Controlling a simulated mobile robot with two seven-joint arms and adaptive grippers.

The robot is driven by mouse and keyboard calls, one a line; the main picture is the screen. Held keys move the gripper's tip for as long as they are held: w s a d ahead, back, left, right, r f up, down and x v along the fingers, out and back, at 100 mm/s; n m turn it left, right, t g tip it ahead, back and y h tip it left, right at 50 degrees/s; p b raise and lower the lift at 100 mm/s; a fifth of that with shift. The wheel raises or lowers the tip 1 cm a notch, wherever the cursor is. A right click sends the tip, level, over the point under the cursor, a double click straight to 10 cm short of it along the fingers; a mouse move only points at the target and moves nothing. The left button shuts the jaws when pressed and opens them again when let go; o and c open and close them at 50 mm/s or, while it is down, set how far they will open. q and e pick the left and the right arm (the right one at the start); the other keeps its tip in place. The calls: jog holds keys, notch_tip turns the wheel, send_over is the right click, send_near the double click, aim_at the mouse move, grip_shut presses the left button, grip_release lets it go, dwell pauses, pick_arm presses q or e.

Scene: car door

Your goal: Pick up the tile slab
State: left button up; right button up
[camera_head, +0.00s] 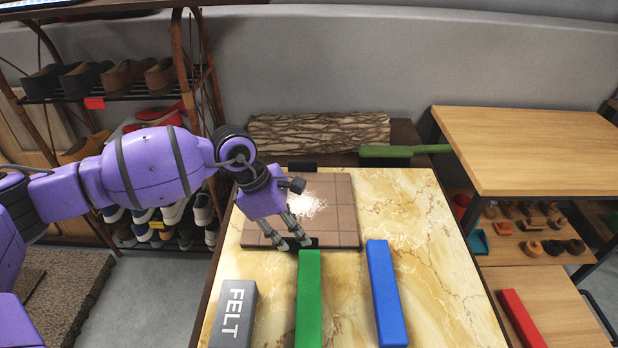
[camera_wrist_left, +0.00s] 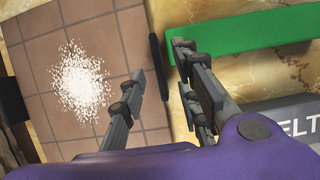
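The tile slab (camera_head: 341,212) is a flat brown tiled square lying on the marble-patterned table top. White powder (camera_head: 307,204) is on its upper face; it also shows in the left wrist view (camera_wrist_left: 82,82). A black tab (camera_wrist_left: 158,68) is on the slab's near edge, and another black tab (camera_head: 302,167) is on its far edge. My left gripper (camera_head: 291,244) is over the near edge, fingers pointing down. In the left wrist view its fingers are apart, one on each side of the near tab; I cannot tell whether they touch it. My right gripper is in neither view.
On the table (camera_head: 440,250), a green bar (camera_head: 309,300), a blue bar (camera_head: 386,293) and a grey FELT block (camera_head: 233,314) lie in front of the slab. A log (camera_head: 318,133) and a green-handled tool (camera_head: 388,151) are behind it. A wooden bench (camera_head: 540,145) stands at right.

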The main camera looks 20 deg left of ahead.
pick_arm(q)
jog(key=x, duration=0.2)
jog(key=shift+w+d+f, duration=0.1)
jog(key=shift+d+f, duration=0.05)
jog(key=shift+f, duration=0.1)
jog(key=shift+c, duration=0.5)
grip_shut()
jog(key=shift+w+r, duration=0.1)
jog(key=shift+r, duration=0.05)
